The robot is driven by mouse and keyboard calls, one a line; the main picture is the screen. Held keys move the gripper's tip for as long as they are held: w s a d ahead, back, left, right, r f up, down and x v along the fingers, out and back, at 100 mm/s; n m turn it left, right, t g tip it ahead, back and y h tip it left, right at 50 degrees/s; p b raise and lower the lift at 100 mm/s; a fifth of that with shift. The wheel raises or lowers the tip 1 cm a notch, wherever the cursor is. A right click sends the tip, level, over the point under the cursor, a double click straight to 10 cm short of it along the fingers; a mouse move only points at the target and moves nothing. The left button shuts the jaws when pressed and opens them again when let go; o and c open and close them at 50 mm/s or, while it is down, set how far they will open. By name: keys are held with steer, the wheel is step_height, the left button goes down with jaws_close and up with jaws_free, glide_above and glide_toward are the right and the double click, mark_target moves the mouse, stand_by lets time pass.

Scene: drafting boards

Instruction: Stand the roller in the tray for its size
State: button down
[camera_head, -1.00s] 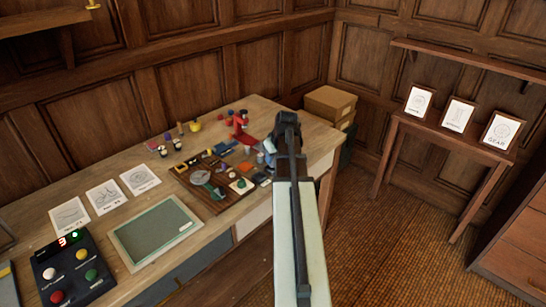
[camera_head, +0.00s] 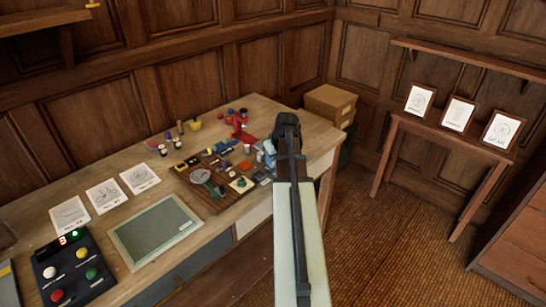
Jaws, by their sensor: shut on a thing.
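My gripper (camera_head: 269,150) is small in the picture, over the far right part of the desk, and my own arm partly hides it. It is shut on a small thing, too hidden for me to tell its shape. I cannot make out the roller for certain. A dark wooden board (camera_head: 213,203) with several small tools and parts lies to the left of my gripper. I cannot tell which places on the desk are the trays for the roller sizes.
A red stand (camera_head: 240,131) and a yellow cup (camera_head: 195,124) are behind the board. Nearer are a green drafting board (camera_head: 153,232), several paper sheets (camera_head: 103,195) and a button box (camera_head: 72,268). Boxes (camera_head: 329,103) stand beyond the desk's far right end.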

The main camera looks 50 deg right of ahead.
steer(key=shift+f, duration=0.4)
stand_by(0.8)
steer(key=c, duration=0.5)
jaws_free()
steer(key=shift+r, duration=3.5)
